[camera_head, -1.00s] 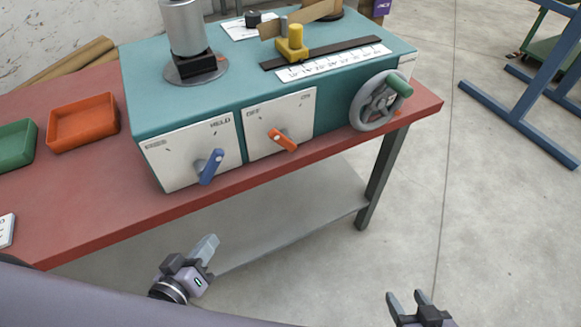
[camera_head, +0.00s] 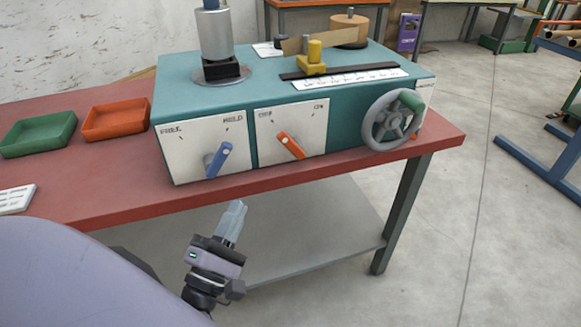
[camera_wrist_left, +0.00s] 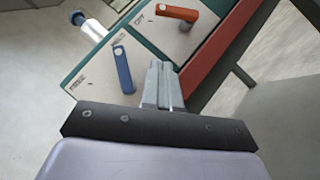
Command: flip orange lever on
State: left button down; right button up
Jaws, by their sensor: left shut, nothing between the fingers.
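The orange lever (camera_head: 290,145) is on a white plate (camera_head: 272,116) marked OFF on the left and ON on the right, on the front of the teal machine. Its handle slants from upper left down to lower right. It also shows in the left wrist view (camera_wrist_left: 177,13). My left gripper (camera_head: 233,214) is shut and empty, in front of the table edge, below and left of the orange lever, apart from it. In the left wrist view its fingers (camera_wrist_left: 162,82) point toward the panels. My right gripper is not in view.
A blue lever (camera_head: 218,160) on the FREE/HELD plate sits left of the orange one. A handwheel (camera_head: 368,125) is to the right. Orange (camera_head: 88,122) and green (camera_head: 10,148) trays lie on the red table at left. Space in front of the table looks clear.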

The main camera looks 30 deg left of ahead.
pick_arm(q)
jog(key=shift+r+n, duration=0.1)
jog(key=shift+n, duration=0.2)
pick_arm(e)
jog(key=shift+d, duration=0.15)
pick_arm(q)
jog(key=p, duration=0.2)
send_near(292, 146)
jog(key=w+a+r, duration=0.3)
jog(key=w+a, duration=0.1)
jog(key=shift+w+d+r, duration=0.2)
jog(key=shift+w+r, duration=0.05)
jog(key=shift+r, duration=0.1)
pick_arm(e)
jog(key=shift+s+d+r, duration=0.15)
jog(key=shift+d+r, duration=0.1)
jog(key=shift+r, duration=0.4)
